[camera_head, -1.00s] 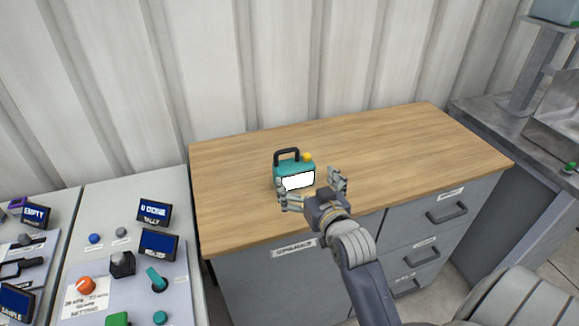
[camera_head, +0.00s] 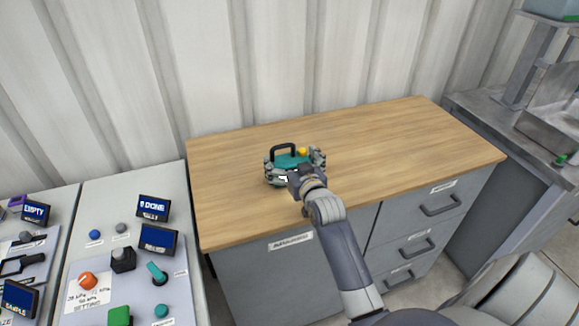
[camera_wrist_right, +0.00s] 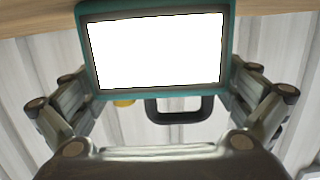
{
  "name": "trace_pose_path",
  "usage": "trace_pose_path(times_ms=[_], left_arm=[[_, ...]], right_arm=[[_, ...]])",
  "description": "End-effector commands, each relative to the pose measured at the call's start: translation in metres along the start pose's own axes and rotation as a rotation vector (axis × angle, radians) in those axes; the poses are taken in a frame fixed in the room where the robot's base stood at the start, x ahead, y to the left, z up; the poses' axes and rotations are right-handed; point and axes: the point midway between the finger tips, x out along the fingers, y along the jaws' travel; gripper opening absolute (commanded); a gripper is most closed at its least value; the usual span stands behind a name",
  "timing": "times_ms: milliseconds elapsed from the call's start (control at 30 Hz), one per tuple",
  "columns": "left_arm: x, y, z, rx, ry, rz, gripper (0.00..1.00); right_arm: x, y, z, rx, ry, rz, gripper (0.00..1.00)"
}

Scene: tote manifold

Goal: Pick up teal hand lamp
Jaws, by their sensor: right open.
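The teal hand lamp (camera_head: 291,160) stands upright on the wooden cabinet top, with a black handle and a yellow knob on top. My right gripper (camera_head: 295,163) is at the lamp, open, with one finger on each side of its body. The gripper hides most of the lamp's front in the head view. In the right wrist view the lamp's white panel with teal frame (camera_wrist_right: 155,48) fills the space between the open fingers. Its black handle (camera_wrist_right: 180,115) shows below the panel there. Whether the fingers touch the lamp's sides I cannot tell. My left gripper is not in view.
The wooden top (camera_head: 400,140) is otherwise clear. A corrugated wall (camera_head: 300,60) rises behind it. To the left is a control panel (camera_head: 130,255) with buttons, a lever and small screens. A grey metal bench (camera_head: 490,120) stands to the right.

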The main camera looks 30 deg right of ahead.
Motion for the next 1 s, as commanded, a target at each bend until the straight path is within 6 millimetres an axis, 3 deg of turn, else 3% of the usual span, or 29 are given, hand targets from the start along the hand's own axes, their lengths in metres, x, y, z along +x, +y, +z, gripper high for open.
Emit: trace_pose_path(times_ms=[200, 267, 400, 767, 1000], left_arm=[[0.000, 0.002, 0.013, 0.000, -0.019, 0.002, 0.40], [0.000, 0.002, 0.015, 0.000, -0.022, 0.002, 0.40], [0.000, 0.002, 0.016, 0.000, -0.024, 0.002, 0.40], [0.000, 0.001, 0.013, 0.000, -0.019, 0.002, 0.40], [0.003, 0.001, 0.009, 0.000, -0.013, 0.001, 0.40]], right_arm=[[0.001, 0.000, 0.000, 0.000, 0.000, 0.000, 1.00], [0.001, 0.000, 0.000, 0.000, 0.000, 0.000, 0.89], [0.001, 0.000, 0.000, 0.000, 0.000, 0.000, 0.57], [0.000, 0.000, -0.003, -0.001, 0.004, 0.000, 0.57], [-0.002, 0.000, -0.025, -0.001, 0.009, -0.001, 0.57]])
